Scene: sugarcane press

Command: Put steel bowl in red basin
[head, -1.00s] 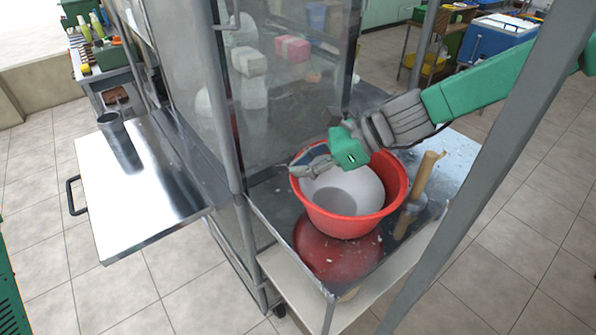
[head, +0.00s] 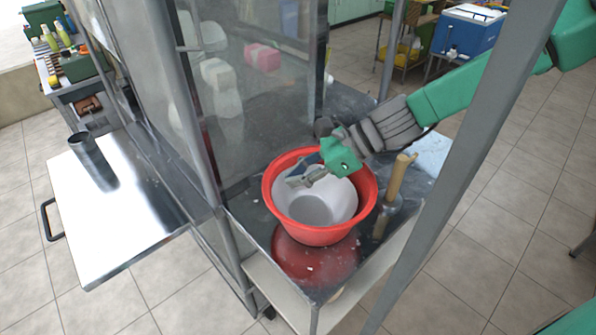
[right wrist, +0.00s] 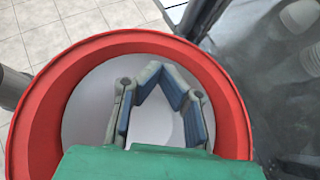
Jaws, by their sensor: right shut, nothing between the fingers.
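The red basin (head: 287,232) stands on the metal counter. The pale grey steel bowl (head: 315,210) sits inside it, with its round bottom visible. My right gripper (head: 303,180) is over the bowl, its fingers reaching down across the basin's opening; it is shut and holds nothing. In the right wrist view the fingers (right wrist: 160,80) show in front of the bowl's pale inside (right wrist: 88,100), ringed by the red basin rim (right wrist: 36,90). The gripper hides part of the bowl's far rim. I cannot tell whether the fingertips touch the bowl. My left gripper is not in view.
A wooden-handled tool (head: 397,182) stands right of the basin. A glass-like panel and metal post (head: 187,110) rise on the left. A steel cup (head: 92,160) stands on the left shelf. A grey post (head: 470,165) crosses on the right.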

